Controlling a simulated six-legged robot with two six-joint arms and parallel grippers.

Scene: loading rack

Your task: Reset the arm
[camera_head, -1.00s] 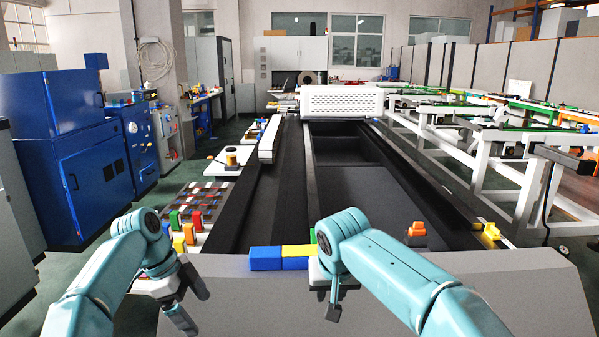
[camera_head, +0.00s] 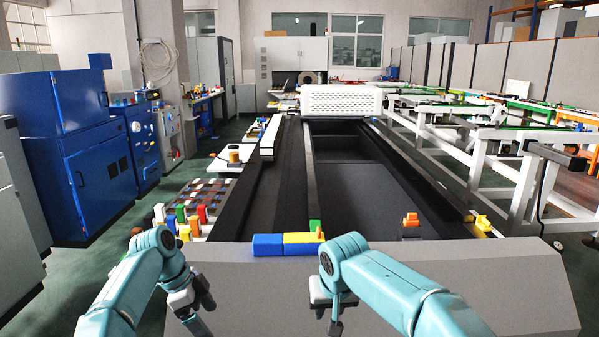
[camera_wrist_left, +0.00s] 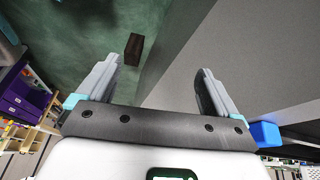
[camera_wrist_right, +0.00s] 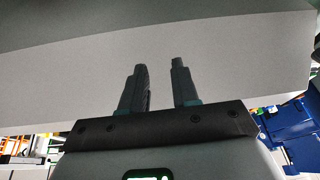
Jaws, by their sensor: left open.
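My left arm (camera_head: 130,288) comes in from the lower left. Its gripper (camera_head: 200,308) hangs in front of the grey front panel and is open and empty. In the left wrist view its two fingers (camera_wrist_left: 158,66) are wide apart, with floor and the grey panel beyond. My right arm (camera_head: 400,283) comes in from the lower right and bends down over the panel. Its gripper (camera_head: 335,327) points down, partly hidden at the picture's lower edge. In the right wrist view its fingers (camera_wrist_right: 158,66) are apart with nothing between them.
The grey front panel (camera_head: 500,275) of a long dark machine stands close before me. Blue (camera_head: 267,245) and yellow (camera_head: 297,238) blocks lie along its top edge. Coloured blocks (camera_head: 184,222) stand on the left, an orange piece (camera_head: 411,219) on the right. Floor is open on the left.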

